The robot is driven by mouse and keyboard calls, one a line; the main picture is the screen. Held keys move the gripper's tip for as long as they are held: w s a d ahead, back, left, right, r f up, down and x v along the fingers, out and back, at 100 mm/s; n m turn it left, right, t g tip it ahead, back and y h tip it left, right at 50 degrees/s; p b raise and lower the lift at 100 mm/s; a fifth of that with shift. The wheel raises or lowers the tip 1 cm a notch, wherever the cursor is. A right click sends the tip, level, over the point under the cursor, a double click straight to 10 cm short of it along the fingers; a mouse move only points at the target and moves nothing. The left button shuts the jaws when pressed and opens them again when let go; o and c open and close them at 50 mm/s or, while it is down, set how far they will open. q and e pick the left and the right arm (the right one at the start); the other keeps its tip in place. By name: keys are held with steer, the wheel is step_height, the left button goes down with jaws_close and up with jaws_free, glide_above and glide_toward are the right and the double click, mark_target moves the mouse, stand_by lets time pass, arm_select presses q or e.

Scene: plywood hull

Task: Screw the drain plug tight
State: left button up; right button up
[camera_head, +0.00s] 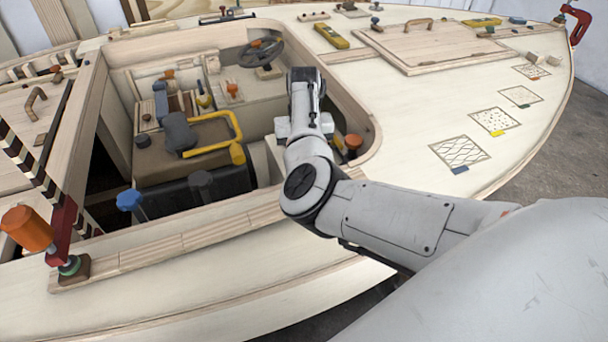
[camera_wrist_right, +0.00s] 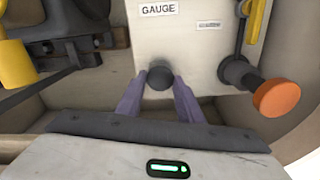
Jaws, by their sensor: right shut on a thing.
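The drain plug (camera_wrist_right: 158,76) appears to be the dark grey round knob in the right wrist view, low on a pale panel under a "GAUGE" label. My right gripper (camera_wrist_right: 158,88) has its two purple-grey fingers on either side of the knob and is shut on it. How far the plug is screwed in cannot be seen. In the head view my right arm reaches from the right into the cockpit opening; its hand hides the plug and the fingertips there. My left gripper is in neither view.
Close right of the plug are another dark knob (camera_wrist_right: 236,70) and an orange knob (camera_wrist_right: 276,97). The cockpit rim (camera_head: 357,95) curves closely around my arm. A yellow bent handle (camera_head: 230,125) and a blue knob (camera_head: 129,200) lie to the left.

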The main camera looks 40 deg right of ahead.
steer(key=shift+w+d+r, duration=0.2)
steer(key=shift+r, duration=0.15)
steer(key=o, duration=1.1)
steer(key=shift+s, duration=0.1)
steer(key=shift+c, duration=0.2)
steer(key=shift+a+f, duration=0.1)
step_height(320, 180, up, 10)
steer(key=shift+r+p, duration=0.2)
steer(key=shift+p, duration=0.1)
